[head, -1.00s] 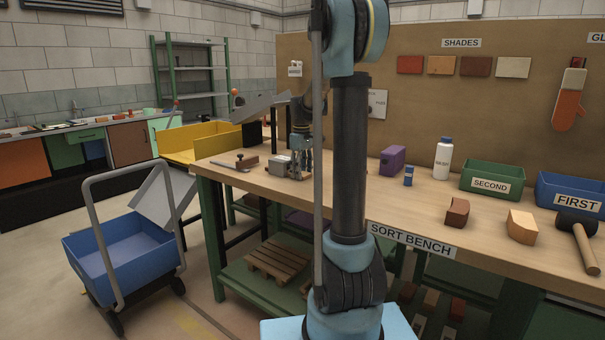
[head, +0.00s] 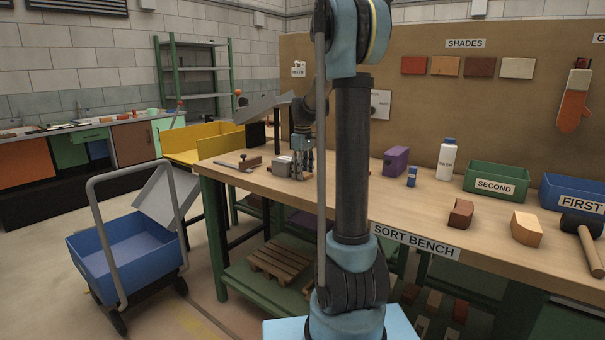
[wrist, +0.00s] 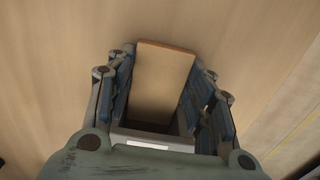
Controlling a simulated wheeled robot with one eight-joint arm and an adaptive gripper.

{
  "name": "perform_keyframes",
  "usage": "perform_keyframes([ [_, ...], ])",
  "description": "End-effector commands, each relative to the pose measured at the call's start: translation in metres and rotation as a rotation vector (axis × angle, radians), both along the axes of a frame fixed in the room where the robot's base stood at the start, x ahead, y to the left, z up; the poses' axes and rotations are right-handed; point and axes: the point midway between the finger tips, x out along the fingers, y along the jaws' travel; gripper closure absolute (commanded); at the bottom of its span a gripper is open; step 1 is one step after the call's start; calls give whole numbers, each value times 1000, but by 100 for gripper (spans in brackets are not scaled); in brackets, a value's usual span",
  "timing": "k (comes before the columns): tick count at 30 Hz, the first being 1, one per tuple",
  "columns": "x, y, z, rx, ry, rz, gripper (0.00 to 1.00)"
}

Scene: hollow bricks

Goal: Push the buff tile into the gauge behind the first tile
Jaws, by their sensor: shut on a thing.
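My gripper (head: 303,172) is low over the left part of the sort bench, right beside a small grey block-like gauge (head: 283,166). In the wrist view, my gripper (wrist: 162,75) is shut on the buff tile (wrist: 163,78), with blue finger pads along both its sides. The first tile cannot be made out.
A brown wooden block and rod (head: 250,162) lie left of the gauge. Further right are a brown brick (head: 460,213), a buff brick (head: 527,229) and a green bin (head: 497,181).

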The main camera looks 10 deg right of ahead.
Motion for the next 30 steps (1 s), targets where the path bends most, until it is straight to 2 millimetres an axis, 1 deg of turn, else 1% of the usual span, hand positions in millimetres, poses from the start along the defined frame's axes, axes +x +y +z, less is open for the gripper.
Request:
perform_keyframes([
  [24,0,0,-5,1,-1,1,80],
  [25,-1,0,-5,0,0,1,47],
  [27,-1,0,-5,0,0,1,33],
  [30,-1,0,-5,0,0,1,33],
])
